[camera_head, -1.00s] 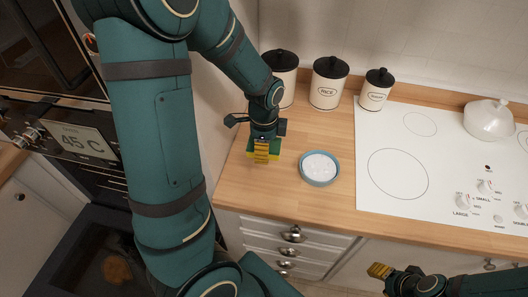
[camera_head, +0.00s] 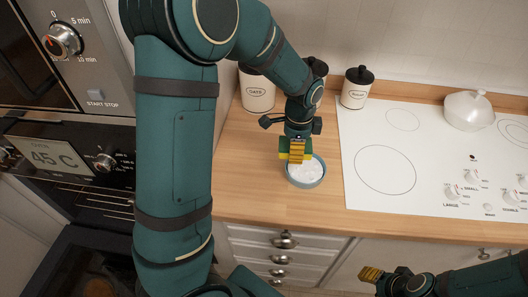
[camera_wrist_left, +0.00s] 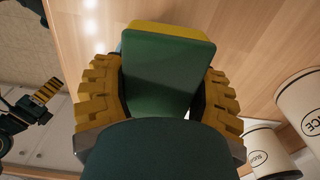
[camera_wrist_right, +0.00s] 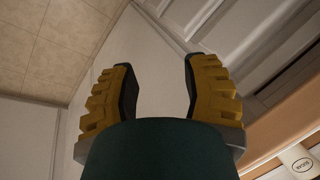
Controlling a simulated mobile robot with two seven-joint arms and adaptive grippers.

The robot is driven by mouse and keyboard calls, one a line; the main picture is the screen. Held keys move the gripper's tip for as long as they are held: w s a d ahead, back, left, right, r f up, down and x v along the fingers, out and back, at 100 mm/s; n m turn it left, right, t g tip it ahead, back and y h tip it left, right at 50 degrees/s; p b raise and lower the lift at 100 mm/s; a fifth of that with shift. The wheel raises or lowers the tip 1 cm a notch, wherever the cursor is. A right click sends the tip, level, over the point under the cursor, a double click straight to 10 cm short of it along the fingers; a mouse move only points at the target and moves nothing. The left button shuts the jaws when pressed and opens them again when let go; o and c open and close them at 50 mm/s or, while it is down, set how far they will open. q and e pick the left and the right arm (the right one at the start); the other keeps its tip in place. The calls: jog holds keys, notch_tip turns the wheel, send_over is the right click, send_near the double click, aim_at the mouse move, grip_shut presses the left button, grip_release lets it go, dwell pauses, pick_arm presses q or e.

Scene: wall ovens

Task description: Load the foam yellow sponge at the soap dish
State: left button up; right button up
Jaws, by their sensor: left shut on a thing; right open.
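The sponge (camera_head: 283,150), green on one face and yellow on the other, is held in my left gripper (camera_head: 297,152), which is shut on it. In the left wrist view the sponge (camera_wrist_left: 168,72) sits between the two yellow-padded fingers. The soap dish (camera_head: 306,180), round and blue-rimmed with a white inside, stands on the wooden counter. The sponge is at the dish's back edge in the head view; whether it touches the dish I cannot tell. My right gripper (camera_head: 370,274) is open and empty, in front of the counter; its spread fingers show in the right wrist view (camera_wrist_right: 160,95).
Canisters with black lids, such as one (camera_head: 356,88), stand along the back wall. A white cooktop (camera_head: 420,170) with a white lidded pot (camera_head: 467,110) is to the right. Ovens (camera_head: 60,160) are at the left. Bare counter (camera_head: 255,195) lies left of the dish.

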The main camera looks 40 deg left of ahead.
aim_at(310, 145)
pick_arm(q)
jog(key=d, duration=0.1)
jog(key=w+d, duration=0.1)
jog(key=d, duration=0.1)
jog(key=shift+w+f, duration=0.15)
jog(key=shift+w, duration=0.15)
jog(key=shift+w+d+f+b, duration=0.15)
jog(key=shift+d+b, duration=0.1)
jog(key=shift+b, duration=0.15)
jog(key=shift+f+b, duration=2.15)
jog(key=shift+f, duration=0.65)
pick_arm(e)
jog(key=shift+s+a+f, duration=0.1)
jog(key=shift+s+f, duration=0.2)
jog(key=shift+f, duration=0.6)
jog(key=shift+s+a+f, duration=0.1)
jog(key=shift+s+f, duration=0.15)
jog(key=shift+f, duration=0.7)
jog(key=shift+s+f, duration=0.3)
jog(key=shift+f, duration=0.6)
pick_arm(q)
jog(key=shift+f+b, duration=0.3)
jog(key=shift+f, duration=0.25)
pick_arm(e)
jog(key=shift+f, duration=0.25)
pick_arm(q)
jog(key=shift+r, duration=0.15)
pick_arm(e)
jog(key=shift+r, duration=0.1)
